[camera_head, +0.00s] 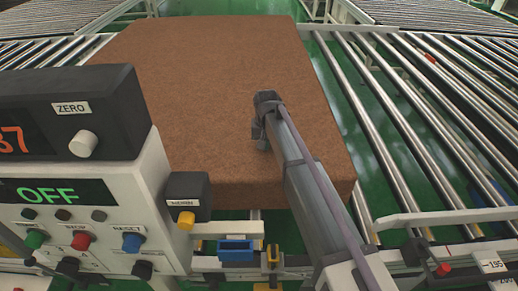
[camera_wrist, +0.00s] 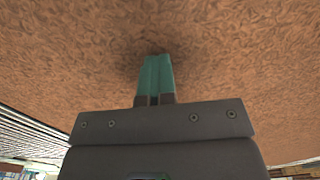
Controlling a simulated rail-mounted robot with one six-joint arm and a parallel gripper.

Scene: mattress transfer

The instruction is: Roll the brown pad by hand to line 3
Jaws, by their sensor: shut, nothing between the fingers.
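The brown pad (camera_head: 215,85) is a large, thick, flat slab lying across the rollers, filling the middle of the head view. Its brown textured surface also fills most of the wrist view (camera_wrist: 70,55). My arm reaches over the pad's near right part. My gripper (camera_wrist: 156,58) shows as two green fingers closed together, with nothing between them, pointing at the pad's surface. A dark shadow lies at the fingertips; I cannot tell whether they touch the pad. In the head view the fingers are hidden behind the wrist.
A control box (camera_head: 75,215) with a green OFF display and several buttons stands at the near left, with a ZERO unit (camera_head: 70,115) on top. A yellow-button box (camera_head: 187,197) sits beside the pad's near edge. Bare rollers (camera_head: 425,110) run along the right.

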